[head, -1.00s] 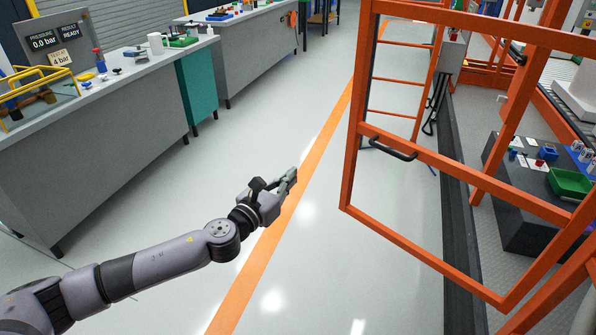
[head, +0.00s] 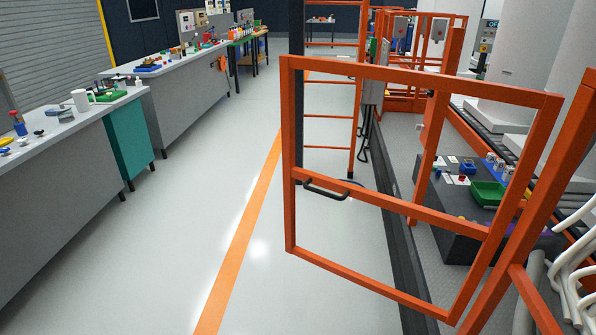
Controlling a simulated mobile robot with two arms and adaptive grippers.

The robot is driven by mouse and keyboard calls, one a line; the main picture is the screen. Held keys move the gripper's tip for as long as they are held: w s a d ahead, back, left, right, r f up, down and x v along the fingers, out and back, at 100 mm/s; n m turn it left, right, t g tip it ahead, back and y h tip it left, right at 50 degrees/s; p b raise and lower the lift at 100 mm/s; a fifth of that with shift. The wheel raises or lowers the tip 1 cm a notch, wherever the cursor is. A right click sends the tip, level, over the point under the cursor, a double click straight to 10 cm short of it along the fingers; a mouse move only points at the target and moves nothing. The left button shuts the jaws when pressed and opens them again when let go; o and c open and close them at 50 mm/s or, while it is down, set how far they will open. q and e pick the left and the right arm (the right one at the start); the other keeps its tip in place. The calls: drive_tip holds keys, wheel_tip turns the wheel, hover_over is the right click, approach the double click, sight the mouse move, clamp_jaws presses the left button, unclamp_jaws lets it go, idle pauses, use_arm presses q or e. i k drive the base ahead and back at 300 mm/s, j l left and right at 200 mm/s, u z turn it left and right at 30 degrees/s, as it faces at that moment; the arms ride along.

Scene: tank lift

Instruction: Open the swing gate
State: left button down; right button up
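The orange swing gate (head: 388,208) stands on the right in the head view, swung out over the walkway from the orange post (head: 548,190) at the right. Its black handle (head: 326,190) sits on the middle bar near the free edge. The opening behind the gate shows floor and a dark kerb. Neither of my grippers is in the head view, and nothing is seen touching the gate or handle.
Workbenches (head: 62,180) with small items line the left side. An orange floor line (head: 245,225) runs along the clear walkway. A dark table with a green bin (head: 487,193) stands beyond the gate. White curved tubes (head: 575,262) are at the lower right.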

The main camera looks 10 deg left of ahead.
sight(549, 106)
drive_tip(key=z, duration=0.4)
drive_tip(key=i+j+z, duration=0.1)
drive_tip(key=z, duration=0.35)
drive_tip(key=j+z, duration=0.2)
drive_tip(key=z, duration=0.2)
drive_tip(key=i+j+z, duration=0.1)
drive_tip(key=z, duration=0.3)
drive_tip(key=j+z, duration=0.15)
drive_tip(key=z, duration=0.3)
drive_tip(key=j+z, duration=0.2)
drive_tip(key=j, duration=0.25)
drive_tip(key=k+j+z, duration=0.2)
drive_tip(key=j, duration=0.3)
drive_tip(key=j+z, duration=0.2)
drive_tip(key=j, duration=0.25)
drive_tip(key=k+j+z, duration=0.2)
drive_tip(key=j, duration=0.25)
drive_tip(key=j+z, duration=0.2)
drive_tip(key=j, duration=0.25)
drive_tip(key=k+j+z, duration=0.35)
drive_tip(key=j, duration=0.35)
drive_tip(key=k, duration=0.1)
